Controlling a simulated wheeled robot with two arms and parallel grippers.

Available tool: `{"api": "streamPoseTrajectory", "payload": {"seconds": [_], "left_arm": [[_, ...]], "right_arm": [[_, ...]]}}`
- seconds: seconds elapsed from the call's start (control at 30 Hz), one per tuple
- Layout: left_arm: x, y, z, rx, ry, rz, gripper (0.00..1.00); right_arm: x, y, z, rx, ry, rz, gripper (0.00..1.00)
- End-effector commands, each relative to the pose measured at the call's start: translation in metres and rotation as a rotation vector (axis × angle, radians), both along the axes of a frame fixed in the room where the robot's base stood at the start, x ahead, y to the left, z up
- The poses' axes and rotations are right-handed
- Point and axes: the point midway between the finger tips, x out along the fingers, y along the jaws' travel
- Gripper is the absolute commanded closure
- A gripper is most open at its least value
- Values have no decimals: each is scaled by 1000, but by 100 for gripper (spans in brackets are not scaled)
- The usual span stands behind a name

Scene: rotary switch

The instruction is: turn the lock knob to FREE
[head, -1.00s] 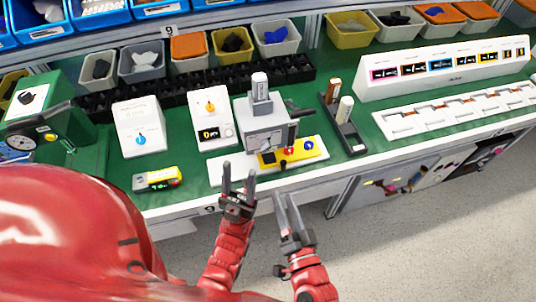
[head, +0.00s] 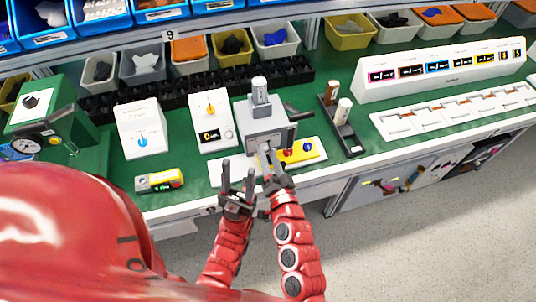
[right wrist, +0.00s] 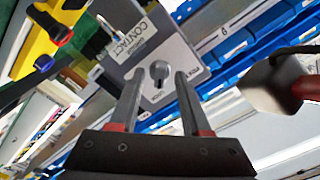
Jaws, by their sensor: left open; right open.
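The grey machine (head: 264,112) stands on the green bench. In the right wrist view its grey front plate (right wrist: 178,50) carries a dark round knob with a narrow tail (right wrist: 160,73). The lettering by it is blurred, so I cannot read its setting. My right gripper (head: 268,156) is open in front of the machine; in the wrist view its two fingers (right wrist: 160,76) stand either side of the knob, contact unclear. In the head view my arm hides the knob. My left gripper (head: 238,174) is open and empty, lower left, by the bench's front edge.
A yellow block (head: 302,151) with red and blue knobs is at the machine's base. White boxes with a blue knob (head: 142,141) and an orange knob (head: 211,110) stand left. A black holder (head: 345,132) stands right. A yellow-grey device (head: 160,181) lies near the front edge.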

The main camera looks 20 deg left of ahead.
Motion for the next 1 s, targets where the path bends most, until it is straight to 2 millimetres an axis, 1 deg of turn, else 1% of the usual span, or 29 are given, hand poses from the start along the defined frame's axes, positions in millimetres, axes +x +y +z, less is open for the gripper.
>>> {"api": "streamPoseTrajectory", "payload": {"seconds": [0.13, 0.17, 0.2, 0.27, 0.4, 0.77, 1.0], "left_arm": [[0, 0, 0, 0, 0, 0, 50], [0, 0, 0, 0, 0, 0, 50], [0, 0, 0, 0, 0, 0, 50], [0, 0, 0, 0, 0, 0, 50], [0, 0, 0, 0, 0, 0, 50], [0, 0, 0, 0, 0, 0, 50], [0, 0, -2, 0, 0, 0, 50]], "right_arm": [[0, 0, 0, 0, 1, 1, 52], [0, 0, 0, 0, 1, 1, 56], [0, 0, -1, 0, 1, 1, 63], [0, 0, -1, 0, 1, 1, 74], [-1, 0, -1, 0, 1, 1, 99], [-1, 0, -1, -5, -2, 1, 100], [-1, 0, -2, -61, -38, 2, 100]]}}
